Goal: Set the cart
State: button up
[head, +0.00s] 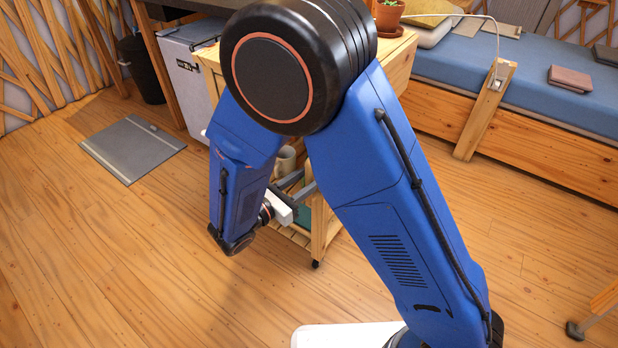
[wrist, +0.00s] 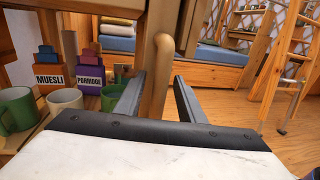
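The wooden cart (head: 320,235) stands on wheels, partly hidden behind my blue arm in the head view. In the wrist view, a green mug (wrist: 14,112), a cream mug (wrist: 65,104) and another green mug (wrist: 107,100) stand at the left. Behind them are containers labelled MUESLI (wrist: 50,80) and PORRIDGE (wrist: 89,78). My gripper (wrist: 160,76) is open at the cart's side. An upright rounded wooden bar (wrist: 158,70) shows between its fingers; I cannot tell whether they touch it. In the head view, one pale mug (head: 285,160) shows behind the arm.
A potted plant (head: 388,14) stands on a wooden top. A bed with a blue mattress (head: 470,75) lies behind on the right. A grey mat (head: 132,148), a small fridge (head: 187,75) and a black bin (head: 140,70) are at the left. The front floor is mostly clear.

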jog(key=v, duration=1.7)
jog(key=shift+a, duration=0.15)
jog(key=shift+s, duration=0.15)
jog(key=w+d+r+m+g+y, duration=0.1)
jog(key=d+r+m+g, duration=0.25)
jog(key=d, duration=0.55)
jog(key=w+d+r+m+g+y, duration=0.15)
jog(key=d+m+g, duration=0.25)
jog(key=d, duration=0.4)
jog(key=w+d+r+m+g+y, duration=0.1)
jog(key=d+r+m+g, duration=0.25)
jog(key=d, duration=0.55)
jog(key=s+d+r+m+t+y, duration=0.1)
jog(key=s+d+r+m+y, duration=0.1)
jog(key=s+d+m+y, duration=0.3)
jog(key=s+d+r+m+t+y, duration=0.2)
jog(key=s+d+r+m+y, duration=0.1)
jog(key=s+d+m, duration=0.4)
jog(key=d+m+y, duration=0.1)
jog(key=d+m, duration=0.1)
jog(key=m, duration=0.1)
jog(key=shift+d+r+m+t+y, duration=0.25)
jog(key=shift+r+m+t+y, duration=0.05)
jog(key=shift+y, duration=0.05)
